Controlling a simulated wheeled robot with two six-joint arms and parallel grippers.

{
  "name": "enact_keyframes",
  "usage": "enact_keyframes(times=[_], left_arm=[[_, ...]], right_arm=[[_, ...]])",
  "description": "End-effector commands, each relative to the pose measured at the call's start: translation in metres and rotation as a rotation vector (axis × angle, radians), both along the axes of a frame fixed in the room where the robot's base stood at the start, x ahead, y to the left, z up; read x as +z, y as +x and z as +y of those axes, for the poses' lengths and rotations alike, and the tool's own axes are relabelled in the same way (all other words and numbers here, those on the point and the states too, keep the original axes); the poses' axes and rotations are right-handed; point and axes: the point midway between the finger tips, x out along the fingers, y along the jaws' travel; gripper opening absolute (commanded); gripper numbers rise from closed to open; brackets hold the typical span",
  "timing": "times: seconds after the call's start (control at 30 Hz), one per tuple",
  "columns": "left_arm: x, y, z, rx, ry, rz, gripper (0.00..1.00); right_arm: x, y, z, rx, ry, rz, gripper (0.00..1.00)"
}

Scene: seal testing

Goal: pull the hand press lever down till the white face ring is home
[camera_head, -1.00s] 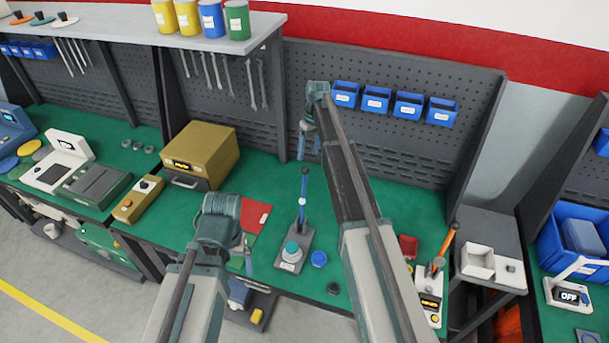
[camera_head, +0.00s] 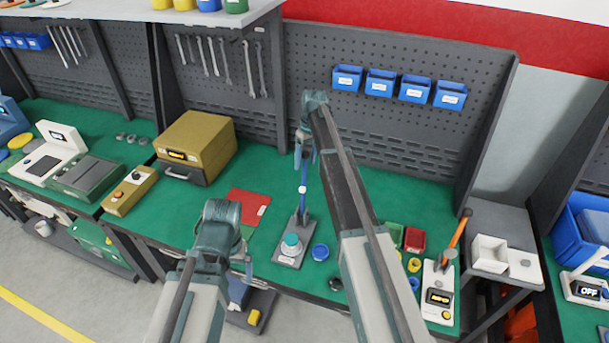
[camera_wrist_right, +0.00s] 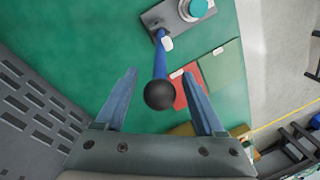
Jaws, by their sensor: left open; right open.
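The hand press has a grey base (camera_head: 283,258) with a teal round top (camera_head: 291,244) and a blue lever (camera_head: 303,175) standing upright. In the right wrist view the lever's black ball knob (camera_wrist_right: 159,95) lies between the spread fingers of my right gripper (camera_wrist_right: 160,76), with gaps on both sides. In the head view my right gripper (camera_head: 305,150) is at the lever's upper end, open. My left gripper (camera_head: 246,264) is open, low in front of the bench, left of the press base. I cannot make out the white face ring.
A blue round part (camera_head: 320,252) lies right of the press. A red and green mat (camera_head: 249,208) lies to its left. A pegboard rises behind.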

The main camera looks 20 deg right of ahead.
Motion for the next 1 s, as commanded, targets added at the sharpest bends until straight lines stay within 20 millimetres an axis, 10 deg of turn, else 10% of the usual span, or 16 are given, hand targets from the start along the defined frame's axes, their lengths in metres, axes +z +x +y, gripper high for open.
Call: enact_keyframes(times=[0.57,1.0], left_arm=[[-0.03,0.0,0.0,-0.002,0.001,-0.001,0.96],[-0.03,0.0,0.0,-0.001,0.0,-0.001,0.96]], right_arm=[[-0.03,-0.002,0.004,0.0,0.0,0.0,0.71],[-0.03,-0.002,0.004,0.0,0.0,0.0,0.0]])
